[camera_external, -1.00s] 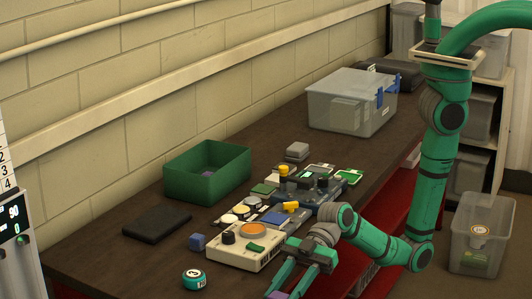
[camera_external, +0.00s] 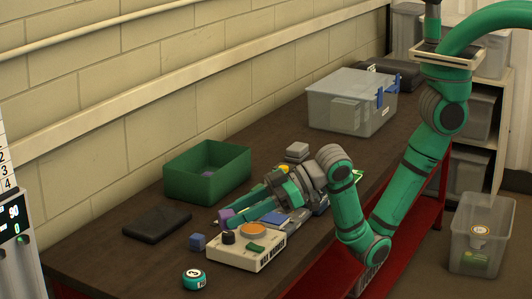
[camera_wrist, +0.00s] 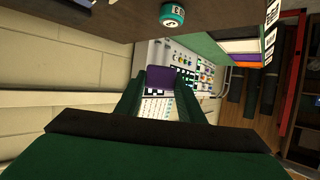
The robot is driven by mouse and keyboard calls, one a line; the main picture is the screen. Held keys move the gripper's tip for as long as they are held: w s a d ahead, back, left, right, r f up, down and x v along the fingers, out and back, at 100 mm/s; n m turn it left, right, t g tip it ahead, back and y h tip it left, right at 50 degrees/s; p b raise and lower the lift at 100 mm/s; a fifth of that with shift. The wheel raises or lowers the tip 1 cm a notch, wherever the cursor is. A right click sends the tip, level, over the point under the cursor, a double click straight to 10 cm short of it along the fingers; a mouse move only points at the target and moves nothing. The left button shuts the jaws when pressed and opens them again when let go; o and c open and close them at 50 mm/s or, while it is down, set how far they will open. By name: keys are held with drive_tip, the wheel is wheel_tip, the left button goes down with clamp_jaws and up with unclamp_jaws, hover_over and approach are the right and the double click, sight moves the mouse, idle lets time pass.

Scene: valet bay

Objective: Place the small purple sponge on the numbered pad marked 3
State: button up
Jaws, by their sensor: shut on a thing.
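The small purple sponge (camera_external: 225,216) is held at the tips of my gripper (camera_external: 231,219), above the bench between the green bin and the cream control box. It also shows between the green fingers in the wrist view (camera_wrist: 160,77). My gripper is shut on it, and the sponge appears clear of the bench. I cannot make out a pad marked 3 in either view; my gripper and forearm cover the area behind the control box.
The cream control box (camera_external: 238,258) with an orange disc stands just in front of my gripper. A blue cube (camera_external: 197,242), a round teal tin (camera_external: 194,279) and a dark flat case (camera_external: 157,222) lie nearby. The green bin (camera_external: 190,190) holds something purple. A clear lidded box (camera_external: 340,112) stands farther back.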

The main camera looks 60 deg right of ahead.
sight(220, 224)
drive_tip(key=x, duration=0.4)
drive_tip(key=shift+s+a+f, duration=0.1)
drive_tip(key=shift+a, duration=0.1)
drive_tip(key=w+a+f, duration=0.1)
drive_tip(key=f, duration=0.1)
drive_tip(key=w+a+f, duration=0.1)
drive_tip(key=a+f, duration=0.1)
drive_tip(key=w+a+f, duration=0.1)
drive_tip(key=f, duration=0.1)
drive_tip(key=shift+w+a, duration=0.15)
drive_tip(key=shift+w, duration=0.05)
drive_tip(key=shift+a+f, duration=0.1)
drive_tip(key=shift+f, duration=1.55)
drive_tip(key=shift+f, duration=0.1)
drive_tip(key=o, duration=1)
drive_tip(key=v, duration=1.2)
